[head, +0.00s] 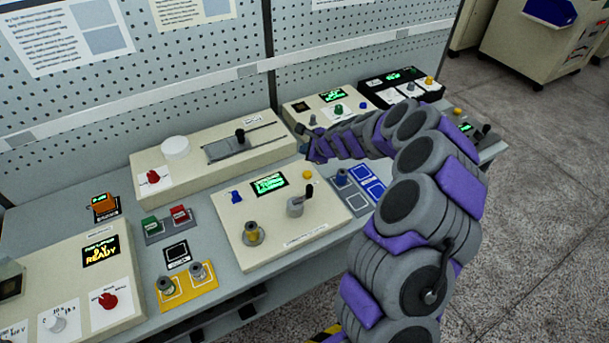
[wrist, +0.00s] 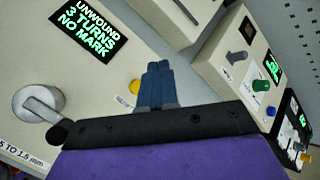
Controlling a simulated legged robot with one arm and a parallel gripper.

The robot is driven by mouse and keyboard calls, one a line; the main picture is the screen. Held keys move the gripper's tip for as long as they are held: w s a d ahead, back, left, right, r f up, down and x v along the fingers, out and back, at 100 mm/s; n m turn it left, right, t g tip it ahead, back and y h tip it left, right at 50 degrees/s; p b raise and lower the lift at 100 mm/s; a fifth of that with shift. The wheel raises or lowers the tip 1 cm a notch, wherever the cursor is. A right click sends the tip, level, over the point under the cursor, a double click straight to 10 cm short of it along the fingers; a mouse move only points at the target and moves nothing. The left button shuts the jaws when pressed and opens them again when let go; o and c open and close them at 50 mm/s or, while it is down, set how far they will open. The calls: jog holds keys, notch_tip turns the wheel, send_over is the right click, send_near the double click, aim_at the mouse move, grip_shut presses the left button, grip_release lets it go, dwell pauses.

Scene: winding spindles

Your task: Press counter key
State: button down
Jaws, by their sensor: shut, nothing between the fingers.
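The cream winding box (head: 280,225) stands on the bench in the middle of the head view. It has a green-lit display (head: 269,184), a crank (head: 297,205), a spool (head: 254,233) and a small yellow key (head: 307,174). In the wrist view the display (wrist: 87,30) reads "UNWOUND 3 TURNS NO MARK". The yellow key (wrist: 135,87) shows just left of my fingers, its label partly hidden. My gripper (wrist: 158,66) is shut and empty. In the head view its end is above and behind the key; I cannot tell the gap.
A long cream box with a slider (head: 238,141) stands behind. Blue-marked pads (head: 367,180) lie to the right, beside my arm. Further boxes (head: 335,107) stand at the back right. Red and green switches (head: 167,221) and a yellow spool tray (head: 188,287) lie to the left.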

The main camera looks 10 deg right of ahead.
jog(key=b, duration=0.4)
send_over(309, 175)
jog(key=f, duration=0.4)
jog(key=shift+d+f, duration=0.25)
jog(key=shift+d, duration=0.1)
jog(key=f+b, duration=0.1)
jog(key=a+f, duration=0.1)
jog(key=shift+f+b, duration=0.4)
jog(key=shift+a+f, duration=0.2)
jog(key=shift+f, duration=0.15)
jog(key=shift+d, duration=0.6)
jog(key=shift+a, duration=0.45)
jog(key=shift+d, duration=0.3)
jog(key=shift+a, duration=0.2)
jog(key=shift+d+f, duration=0.1)
jog(key=shift+f, duration=0.05)
jog(key=shift+f+b, duration=0.2)
jog(key=shift+b, duration=0.1)
